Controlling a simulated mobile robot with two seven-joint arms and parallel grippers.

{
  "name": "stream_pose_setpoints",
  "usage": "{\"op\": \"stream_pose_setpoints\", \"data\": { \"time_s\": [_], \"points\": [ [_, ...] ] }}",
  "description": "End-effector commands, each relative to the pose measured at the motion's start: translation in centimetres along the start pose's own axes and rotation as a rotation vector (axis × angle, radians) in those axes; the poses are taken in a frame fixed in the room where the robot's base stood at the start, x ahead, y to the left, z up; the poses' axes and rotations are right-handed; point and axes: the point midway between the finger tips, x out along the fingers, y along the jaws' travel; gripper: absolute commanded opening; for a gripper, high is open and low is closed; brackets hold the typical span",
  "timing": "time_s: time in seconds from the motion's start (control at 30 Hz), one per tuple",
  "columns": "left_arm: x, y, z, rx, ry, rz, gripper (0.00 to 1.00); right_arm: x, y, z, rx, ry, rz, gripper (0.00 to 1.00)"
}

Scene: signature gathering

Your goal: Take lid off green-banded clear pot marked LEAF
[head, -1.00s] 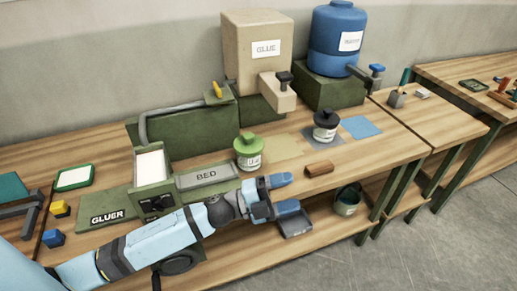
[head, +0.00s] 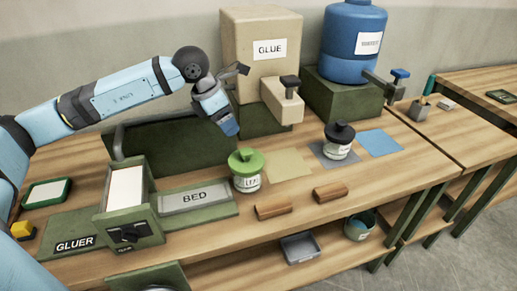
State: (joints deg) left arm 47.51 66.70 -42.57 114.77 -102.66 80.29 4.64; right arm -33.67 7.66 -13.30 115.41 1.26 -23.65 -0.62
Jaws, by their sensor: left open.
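The clear pot (head: 247,184) with a green band and a partly readable label stands upright on the bench, right of the BED plate. Its green knobbed lid (head: 246,161) sits on top of it. My left gripper (head: 238,99) is open and empty, raised above and behind the pot, in front of the GLUE tank. It is well apart from the lid, with one blue finger pointing down. My right gripper is out of view.
A similar pot with a black lid (head: 339,140) stands on a grey mat to the right. Two brown blocks (head: 273,211) lie near the front edge. The GLUE tank's spout (head: 284,103) juts out behind the pot. The GLUER tray (head: 128,205) is at left.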

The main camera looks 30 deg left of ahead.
Motion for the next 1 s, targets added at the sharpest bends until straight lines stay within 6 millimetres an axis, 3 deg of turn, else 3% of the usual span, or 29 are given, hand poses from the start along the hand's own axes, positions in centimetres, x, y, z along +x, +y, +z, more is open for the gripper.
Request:
{"op": "stream_pose_setpoints", "data": {
  "time_s": [0.17, 0.33, 0.5, 0.77, 1.0],
  "points": [
    [1.3, 0.2, -0.1, 0.0, 0.006, 0.009, 0.68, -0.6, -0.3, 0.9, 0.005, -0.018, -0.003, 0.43],
    [4.7, 0.2, -0.1, -0.001, 0.006, 0.006, 0.68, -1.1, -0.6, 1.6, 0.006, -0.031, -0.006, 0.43],
    [7.5, 0.3, -0.1, -0.001, 0.005, 0.007, 0.68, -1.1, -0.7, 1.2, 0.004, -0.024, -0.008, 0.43],
    [9.0, 0.4, -0.1, 0.0, 0.004, 0.008, 0.68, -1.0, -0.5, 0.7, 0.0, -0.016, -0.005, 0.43],
    [12.4, 0.6, -0.1, -0.001, 0.004, 0.006, 0.68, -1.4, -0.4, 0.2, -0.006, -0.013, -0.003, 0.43]
  ]
}}
